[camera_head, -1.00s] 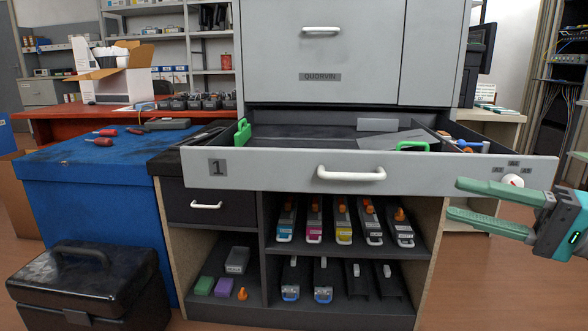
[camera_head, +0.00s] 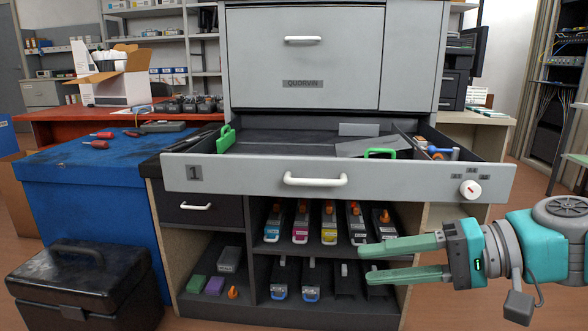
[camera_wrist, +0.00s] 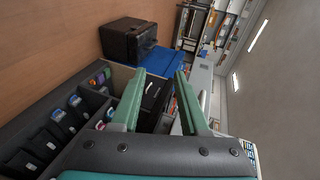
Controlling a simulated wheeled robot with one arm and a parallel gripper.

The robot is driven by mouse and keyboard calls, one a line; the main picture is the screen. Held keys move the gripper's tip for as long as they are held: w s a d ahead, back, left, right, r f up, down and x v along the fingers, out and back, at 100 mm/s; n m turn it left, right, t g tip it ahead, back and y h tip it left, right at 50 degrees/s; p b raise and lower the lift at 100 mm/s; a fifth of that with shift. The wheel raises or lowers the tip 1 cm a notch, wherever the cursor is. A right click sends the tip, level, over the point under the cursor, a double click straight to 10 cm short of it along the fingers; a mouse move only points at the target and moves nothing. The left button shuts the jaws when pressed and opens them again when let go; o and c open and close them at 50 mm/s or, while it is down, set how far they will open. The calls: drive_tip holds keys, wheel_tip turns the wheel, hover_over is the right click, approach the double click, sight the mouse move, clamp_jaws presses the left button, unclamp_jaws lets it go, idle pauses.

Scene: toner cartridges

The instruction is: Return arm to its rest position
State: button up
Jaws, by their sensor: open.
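My gripper (camera_head: 402,258) is at the lower right of the head view, with its two green fingers apart and nothing between them. It points left, in front of the right part of the cabinet's lower shelves and below the open drawer. In the wrist view my gripper (camera_wrist: 156,98) shows both fingers apart, with the cabinet front beyond them. The drawer (camera_head: 400,178), marked 1, is pulled out and has a white handle (camera_head: 315,180) and a white dial (camera_head: 470,189).
Toner cartridges (camera_head: 329,222) stand on the shelf below the drawer, and several grey units on the bottom shelf. A blue bench (camera_head: 90,210) and a black toolbox (camera_head: 85,285) are at left. Floor (camera_head: 535,200) is open at right.

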drive_tip(key=s+a+f+n+g+h+p, duration=0.2)
drive_tip(key=s+a+f+g+h+p, duration=0.35)
drive_tip(key=f, duration=0.55)
drive_tip(key=s+d+f+h+p, duration=0.1)
drive_tip(key=s+d+f+h, duration=0.5)
drive_tip(key=s+d+h, duration=0.2)
drive_tip(key=shift+s+d+f, duration=0.3)
drive_tip(key=shift+s+f, duration=0.05)
drive_tip(key=shift+s, duration=0.65)
drive_tip(key=shift+g, duration=0.25)
